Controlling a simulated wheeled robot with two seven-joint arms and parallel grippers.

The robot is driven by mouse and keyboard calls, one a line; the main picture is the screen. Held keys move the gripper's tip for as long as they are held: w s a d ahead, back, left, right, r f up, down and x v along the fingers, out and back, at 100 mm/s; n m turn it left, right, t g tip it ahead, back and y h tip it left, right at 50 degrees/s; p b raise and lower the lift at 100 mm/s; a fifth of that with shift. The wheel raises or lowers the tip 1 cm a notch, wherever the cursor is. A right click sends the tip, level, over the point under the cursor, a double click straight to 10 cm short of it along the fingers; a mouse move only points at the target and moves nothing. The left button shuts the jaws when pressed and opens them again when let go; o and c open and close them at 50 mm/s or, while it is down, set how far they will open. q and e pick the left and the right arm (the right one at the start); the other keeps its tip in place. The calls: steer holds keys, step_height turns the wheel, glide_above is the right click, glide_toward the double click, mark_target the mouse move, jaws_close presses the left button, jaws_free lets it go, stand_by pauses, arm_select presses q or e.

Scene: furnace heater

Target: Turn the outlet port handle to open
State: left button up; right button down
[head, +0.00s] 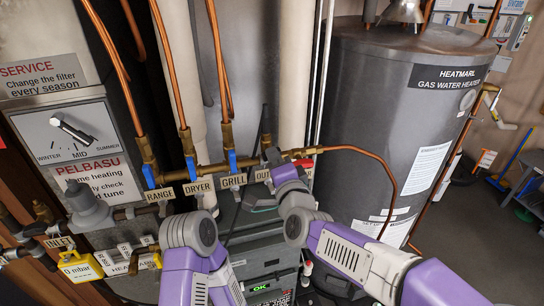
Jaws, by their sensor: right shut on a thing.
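The gas manifold (212,170) runs across the middle of the head view, with labels RANGE, DRYER, GRILL and a partly covered one beginning "OU" (262,175). My right gripper (283,172) is at the right end of the manifold, beside that label, shut on the outlet port handle, which it mostly hides. A red piece (304,163) shows just right of the gripper; I take it for the handle's end. My left arm rises at the bottom centre; its gripper does not show.
Blue valve handles stand at RANGE (150,177), DRYER (191,168) and GRILL (233,162). A grey water heater (400,110) stands close on the right. A thin copper pipe (370,158) curves from the manifold past its front.

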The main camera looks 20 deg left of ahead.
steer(key=shift+n, duration=1)
steer(key=n+p, duration=0.1)
steer(key=n, duration=0.3)
steer(key=shift+n, duration=0.3)
steer(key=n, duration=0.4)
steer(key=shift+n+p, duration=0.3)
